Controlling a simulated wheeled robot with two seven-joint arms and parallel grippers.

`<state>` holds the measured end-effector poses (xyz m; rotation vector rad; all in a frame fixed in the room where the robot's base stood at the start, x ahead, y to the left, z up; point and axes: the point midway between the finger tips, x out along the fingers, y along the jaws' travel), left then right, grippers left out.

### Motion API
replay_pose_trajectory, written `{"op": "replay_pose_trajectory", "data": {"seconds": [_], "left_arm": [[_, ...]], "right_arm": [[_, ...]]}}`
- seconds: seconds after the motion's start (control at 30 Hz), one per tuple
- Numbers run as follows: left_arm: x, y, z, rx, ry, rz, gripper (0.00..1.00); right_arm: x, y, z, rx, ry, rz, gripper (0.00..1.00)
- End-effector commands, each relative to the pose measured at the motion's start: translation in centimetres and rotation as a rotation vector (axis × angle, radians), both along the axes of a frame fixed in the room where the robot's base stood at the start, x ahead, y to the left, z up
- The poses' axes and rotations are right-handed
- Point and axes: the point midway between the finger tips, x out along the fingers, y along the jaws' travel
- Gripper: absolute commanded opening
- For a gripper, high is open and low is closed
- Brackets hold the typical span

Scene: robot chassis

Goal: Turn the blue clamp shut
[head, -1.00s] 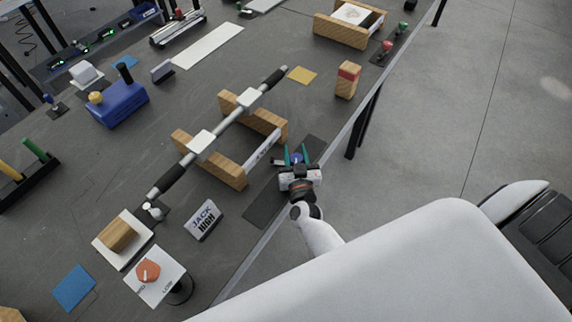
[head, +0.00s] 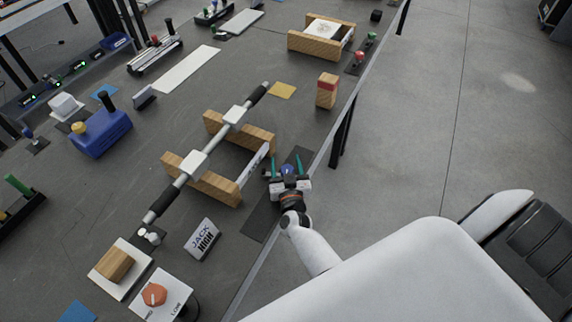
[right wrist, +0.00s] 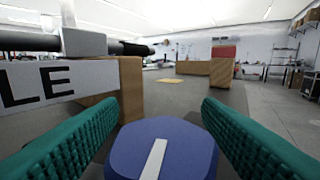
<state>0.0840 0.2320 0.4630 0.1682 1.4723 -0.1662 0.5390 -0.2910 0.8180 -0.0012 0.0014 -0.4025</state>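The blue clamp knob (head: 287,170) sits on a dark plate (head: 262,215) near the table's right edge, beside the wooden stand. In the right wrist view the knob (right wrist: 165,150) is a faceted blue block with a white stripe on top, pointing roughly away from the camera. My right gripper (head: 286,162) is open, with its teal fingers on either side of the knob. In the right wrist view, a gap shows at the left finger; the right finger is close to the knob, and contact cannot be told. My left gripper is not in view.
A wooden stand (head: 211,184) carries a metal bar with black grips (head: 210,150) just left of the gripper. A "JACK HIGH" sign (head: 202,240) stands nearer. A red-topped wooden block (head: 327,91) stands farther along the edge. Open floor lies right of the table.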

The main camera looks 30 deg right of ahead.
Motion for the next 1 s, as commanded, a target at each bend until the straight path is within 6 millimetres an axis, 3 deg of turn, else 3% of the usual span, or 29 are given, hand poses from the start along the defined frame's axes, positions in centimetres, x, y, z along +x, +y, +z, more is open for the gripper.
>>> {"op": "replay_pose_trajectory", "data": {"seconds": [0.23, 0.37, 0.8, 1.0], "left_arm": [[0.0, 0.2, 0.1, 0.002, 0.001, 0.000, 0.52], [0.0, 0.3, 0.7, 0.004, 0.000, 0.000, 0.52], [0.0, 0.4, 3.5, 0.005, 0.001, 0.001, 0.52], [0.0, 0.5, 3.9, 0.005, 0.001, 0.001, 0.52]], "right_arm": [[-0.1, 0.0, 0.1, 0.001, 0.000, -0.001, 0.59], [-1.2, 0.5, 0.1, 0.002, 0.001, -0.001, 0.59], [-9.1, 3.9, 0.1, 0.001, 0.003, 0.000, 0.59], [-10.8, 4.6, 0.1, 0.000, 0.000, 0.001, 0.59]]}}
